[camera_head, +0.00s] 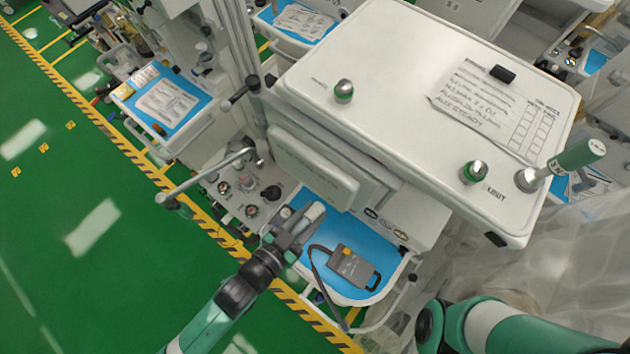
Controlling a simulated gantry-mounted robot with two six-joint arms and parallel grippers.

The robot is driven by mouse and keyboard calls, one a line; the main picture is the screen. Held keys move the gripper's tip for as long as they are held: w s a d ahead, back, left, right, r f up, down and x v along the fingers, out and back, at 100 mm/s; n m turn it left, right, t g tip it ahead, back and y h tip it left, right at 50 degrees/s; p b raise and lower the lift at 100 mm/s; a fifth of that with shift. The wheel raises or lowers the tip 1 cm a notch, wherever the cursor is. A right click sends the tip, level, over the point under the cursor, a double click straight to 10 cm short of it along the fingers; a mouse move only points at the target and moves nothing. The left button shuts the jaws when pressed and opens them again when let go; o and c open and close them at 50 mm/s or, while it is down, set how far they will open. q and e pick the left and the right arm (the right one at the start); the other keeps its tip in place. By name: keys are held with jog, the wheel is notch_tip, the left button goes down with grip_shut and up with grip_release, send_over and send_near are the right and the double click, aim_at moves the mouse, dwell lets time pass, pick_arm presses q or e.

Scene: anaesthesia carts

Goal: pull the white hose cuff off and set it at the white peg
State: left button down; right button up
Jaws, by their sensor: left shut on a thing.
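My left gripper (293,232) reaches in from the bottom and is shut on a small pale cylindrical piece, which looks like the white hose cuff (316,211). The cuff is at the fingertips, over the left end of the blue-lined shelf on the front of the white cart. The fingers hide part of it, and I cannot tell whether it still touches a port. I cannot pick out the white peg with certainty. My right arm shows at the bottom right, but its gripper is out of view.
The white cart top (400,60) carries metal knobs (344,91) and (474,171), a written sheet (475,105) and a green-and-white cylinder (577,157). A grey handheld box (354,268) with a dark cable lies on the blue shelf mat (345,292). A metal bar (205,175) juts out left. Green floor is open at left.

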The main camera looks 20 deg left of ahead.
pick_arm(q)
jog(key=s+a+f+g, duration=0.2)
jog(key=s+f, duration=0.1)
jog(key=f, duration=0.7)
jog(key=s+a+f+m+g+y+p, duration=0.1)
jog(key=s+a+f+g, duration=0.1)
jog(key=f, duration=0.8)
jog(key=s+a+f+g, duration=0.2)
jog(key=s+f+g, duration=0.2)
jog(key=f, duration=0.7)
jog(key=shift+s+y, duration=0.4)
jog(key=shift+s, duration=0.5)
jog(key=shift+s+a+g+p, duration=0.15)
jog(key=shift+s+g+p, duration=0.15)
jog(key=shift+g, duration=0.3)
jog(key=shift+w+a+r+g+y, duration=0.1)
jog(key=shift+w+r+g+y, duration=0.1)
jog(key=shift+g+y, duration=0.2)
jog(key=w+a+r+n+g+y, duration=0.1)
jog(key=w+r+g, duration=0.2)
jog(key=w, duration=0.3)
jog(key=shift+w+r+g+p, duration=0.15)
jog(key=shift+r+g+p, duration=0.05)
jog(key=shift+g+p, duration=0.25)
